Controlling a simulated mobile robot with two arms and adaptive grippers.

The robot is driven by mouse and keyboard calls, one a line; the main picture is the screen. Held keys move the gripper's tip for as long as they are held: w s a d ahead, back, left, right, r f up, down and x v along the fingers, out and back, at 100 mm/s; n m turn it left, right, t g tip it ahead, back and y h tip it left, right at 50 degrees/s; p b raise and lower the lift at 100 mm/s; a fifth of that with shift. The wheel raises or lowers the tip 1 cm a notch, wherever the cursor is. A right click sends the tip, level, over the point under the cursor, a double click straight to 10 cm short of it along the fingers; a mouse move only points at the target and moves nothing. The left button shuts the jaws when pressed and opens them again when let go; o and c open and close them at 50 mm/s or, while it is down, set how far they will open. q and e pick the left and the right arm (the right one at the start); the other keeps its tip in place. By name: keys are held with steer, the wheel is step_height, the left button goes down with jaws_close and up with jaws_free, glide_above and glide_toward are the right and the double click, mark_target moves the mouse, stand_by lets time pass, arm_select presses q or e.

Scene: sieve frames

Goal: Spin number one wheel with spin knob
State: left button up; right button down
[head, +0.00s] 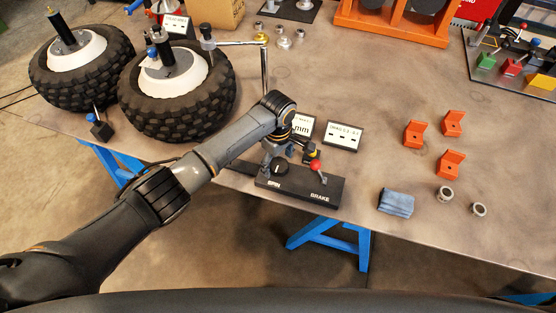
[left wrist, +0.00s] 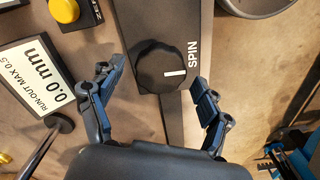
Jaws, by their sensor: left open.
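The black spin knob (head: 279,168) sits on a dark control box (head: 328,187) marked SPIN and BRAKE. In the left wrist view the round knob (left wrist: 150,62) shows a white mark. My left gripper (left wrist: 155,77) is open, with one finger on either side of the knob; I cannot tell whether either touches it. In the head view the gripper (head: 276,155) is over the knob end of the box, partly hidden by my arm. Two black knobbly wheels with white hubs stand at the left: a nearer wheel (head: 220,90) and a farther wheel (head: 110,75). Neither shows a readable number.
A brake lever with a red ball (head: 316,165) stands beside the knob. Behind the box are a readout card (head: 343,136) and a metal post (head: 264,70). A blue cloth (head: 396,202) and orange brackets (head: 450,164) lie to the right. The table's front edge is close.

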arm_select(q)
steer(key=shift+f, duration=0.25)
steer(key=c, duration=1.2)
steer(key=shift+r+m, duration=0.1)
steer(key=shift+m, duration=0.2)
